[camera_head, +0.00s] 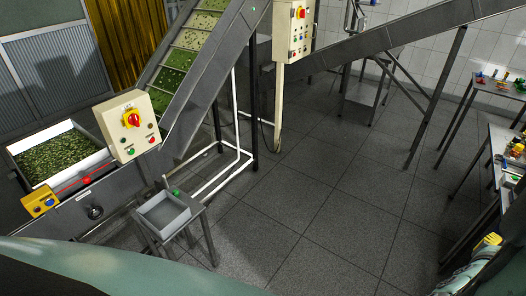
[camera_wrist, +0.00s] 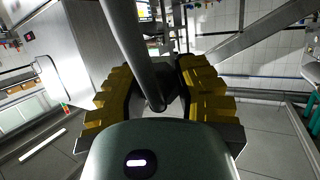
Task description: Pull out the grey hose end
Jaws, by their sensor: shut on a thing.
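My gripper (camera_wrist: 160,82), with ribbed yellow fingers, fills the middle of the wrist view. A grey hose-like tube (camera_wrist: 134,45) comes down from the top edge and has its rounded dark end between the two fingers. The fingers are shut on this grey hose end. How the fingers touch it is partly hidden by the tube and the gripper body. In the head view my gripper (camera_head: 487,241) shows only as a small yellow part at the lower right edge, and the hose cannot be made out there.
An inclined conveyor (camera_head: 190,75) with green produce rises at the left, with a control box (camera_head: 130,125) beside it. A small stand with a grey tray (camera_head: 163,214) is in front. Tables with small items (camera_head: 498,84) line the right. The tiled floor between is clear.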

